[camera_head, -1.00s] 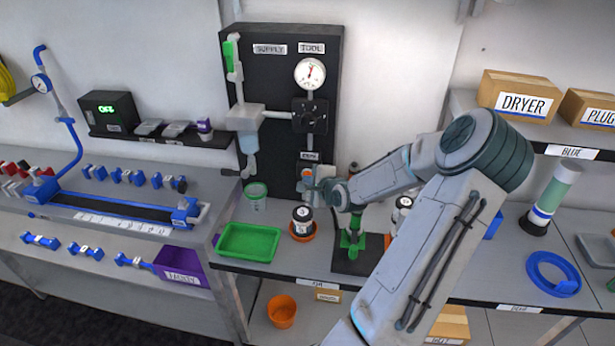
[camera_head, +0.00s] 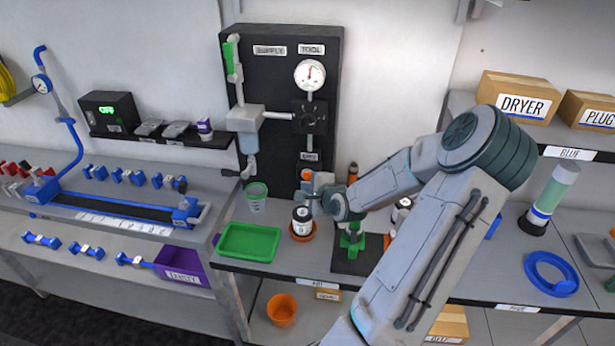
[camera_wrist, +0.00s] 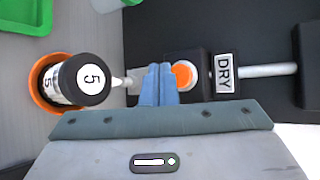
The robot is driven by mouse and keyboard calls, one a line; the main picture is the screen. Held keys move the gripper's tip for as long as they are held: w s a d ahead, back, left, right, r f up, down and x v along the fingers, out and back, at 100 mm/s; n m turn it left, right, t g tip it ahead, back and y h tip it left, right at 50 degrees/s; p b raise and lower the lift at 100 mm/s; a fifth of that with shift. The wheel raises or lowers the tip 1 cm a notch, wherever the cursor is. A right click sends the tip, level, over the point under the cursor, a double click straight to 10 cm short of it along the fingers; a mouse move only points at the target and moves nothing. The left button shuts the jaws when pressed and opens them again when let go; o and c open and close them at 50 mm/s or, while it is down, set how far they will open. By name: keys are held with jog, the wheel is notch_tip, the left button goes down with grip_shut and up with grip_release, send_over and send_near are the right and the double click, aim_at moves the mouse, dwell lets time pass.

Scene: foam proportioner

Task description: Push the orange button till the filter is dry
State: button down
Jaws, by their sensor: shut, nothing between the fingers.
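The orange button (camera_head: 306,175) sits low on the black panel, under a small label. In the wrist view the orange button (camera_wrist: 184,74) is on a dark block beside the DRY label (camera_wrist: 224,73). My gripper (camera_wrist: 158,70) is shut and empty, its blue fingers together. The fingertips lie just left of the button in the wrist view, overlapping its left edge; I cannot tell whether they touch it. In the head view my gripper (camera_head: 317,190) is in front of the panel's lower part. I cannot tell which part is the filter or whether it is dry.
A black-and-white canister marked 5 (camera_wrist: 86,79) stands in an orange dish (camera_wrist: 42,84) close to my gripper. A green tray (camera_head: 249,242) and a green cup (camera_head: 256,197) are to the left. A gauge (camera_head: 310,74) is higher on the panel.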

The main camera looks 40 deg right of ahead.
jog(key=shift+s+a+p, duration=0.4)
jog(key=shift+s+a, duration=0.9)
jog(key=shift+a, duration=0.15)
jog(key=shift+a, duration=0.1)
jog(key=shift+w+a+f+n, duration=0.15)
jog(key=shift+a+n, duration=0.15)
jog(key=s+a+r+n+g+b, duration=0.1)
jog(key=s+a+r+n+g, duration=0.1)
jog(key=a+n+g, duration=0.65)
jog(key=s+a+r+n+y+b, duration=0.1)
jog(key=s+a+r+n, duration=0.5)
jog(key=s+a+n, duration=0.1)
jog(key=s+a+r+n+y, duration=0.1)
jog(key=s+a+r+n, duration=0.5)
jog(key=a, duration=0.6)
jog(key=s+n, duration=0.1)
jog(key=s, duration=0.1)
jog(key=shift+s+a+r+b, duration=0.2)
jog(key=shift+s+a+b, duration=0.1)
jog(key=shift+s+b, duration=0.05)
